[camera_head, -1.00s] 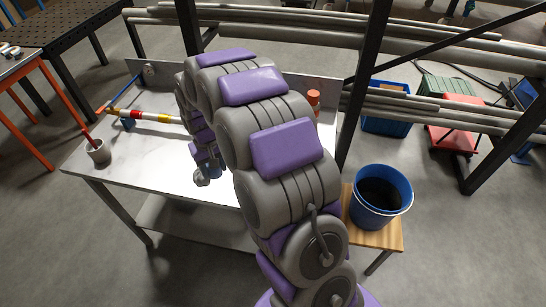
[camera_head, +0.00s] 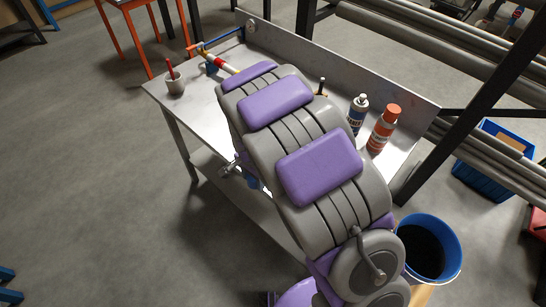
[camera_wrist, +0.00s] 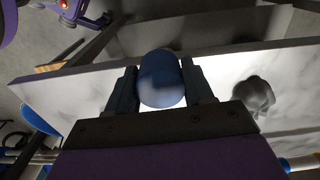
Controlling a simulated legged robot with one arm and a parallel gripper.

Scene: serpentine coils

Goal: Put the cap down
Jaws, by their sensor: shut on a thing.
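My gripper (camera_wrist: 160,82) is shut on a blue rounded cap (camera_wrist: 158,70), which sits between its two dark fingers in the wrist view. The pale bench top (camera_wrist: 80,75) lies behind the cap there; I cannot tell how high the cap is above it.
On the bench stand a white-and-blue bottle (camera_head: 357,114), an orange-capped bottle (camera_head: 384,128) and a grey cup (camera_head: 175,84). A red-white-yellow pipe (camera_head: 222,63) lies at the back left. A blue bucket (camera_head: 428,248) stands at lower right.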

